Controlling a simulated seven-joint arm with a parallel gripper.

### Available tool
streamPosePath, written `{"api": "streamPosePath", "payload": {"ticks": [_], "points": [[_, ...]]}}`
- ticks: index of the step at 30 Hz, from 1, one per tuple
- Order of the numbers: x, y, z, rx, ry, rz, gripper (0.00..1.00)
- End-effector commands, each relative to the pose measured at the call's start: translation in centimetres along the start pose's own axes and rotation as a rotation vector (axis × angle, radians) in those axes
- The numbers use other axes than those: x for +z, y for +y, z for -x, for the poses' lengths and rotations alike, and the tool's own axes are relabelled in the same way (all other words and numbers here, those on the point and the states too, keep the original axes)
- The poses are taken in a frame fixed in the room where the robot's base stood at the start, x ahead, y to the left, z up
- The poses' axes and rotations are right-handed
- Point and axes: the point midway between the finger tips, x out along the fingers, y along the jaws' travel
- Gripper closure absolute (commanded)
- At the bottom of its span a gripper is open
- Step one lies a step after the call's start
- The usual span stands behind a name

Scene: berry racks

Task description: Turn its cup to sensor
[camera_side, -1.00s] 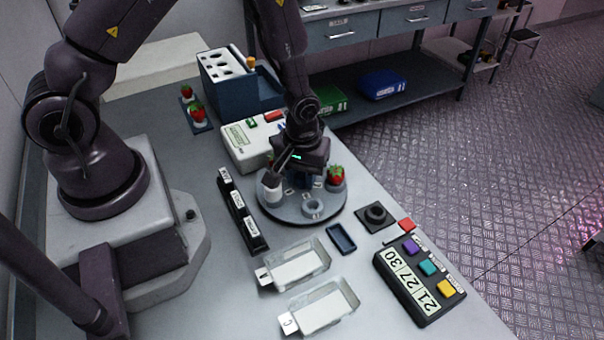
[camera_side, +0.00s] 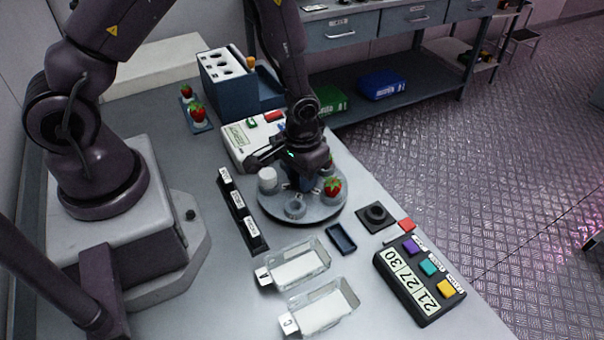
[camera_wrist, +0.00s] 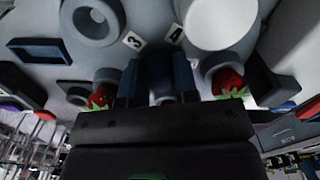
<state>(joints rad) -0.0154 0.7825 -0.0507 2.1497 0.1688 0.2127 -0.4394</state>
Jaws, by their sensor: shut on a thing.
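A round grey turntable (camera_side: 322,212) stands on the bench with cups around its rim. My gripper (camera_side: 304,186) is over its middle, pointing down, with blue fingers closed at the centre; the thing between them is mostly hidden. In the wrist view the fingers (camera_wrist: 158,90) are close together at the hub. A cup with a strawberry (camera_side: 332,187) is at the right, an empty ring cup (camera_side: 295,208) at the front, and a white-filled cup (camera_side: 267,179) at the left. The wrist view shows two strawberries and tags 3 and 4. I cannot tell which part is the sensor.
A white instrument box (camera_side: 240,150) stands close behind the turntable. A black labelled strip (camera_side: 243,212) lies left, two clear trays (camera_side: 318,306) in front, a small dark tray (camera_side: 341,239) and a button panel (camera_side: 418,285) at front right.

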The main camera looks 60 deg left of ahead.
Motion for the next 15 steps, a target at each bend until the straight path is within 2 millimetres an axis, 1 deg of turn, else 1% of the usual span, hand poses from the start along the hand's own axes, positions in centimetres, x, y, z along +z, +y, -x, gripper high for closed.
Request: {"api": "streamPosePath", "payload": {"ticks": [15], "points": [[-0.02,-0.01,0.13,-0.001,0.0,-0.26,1.0]]}}
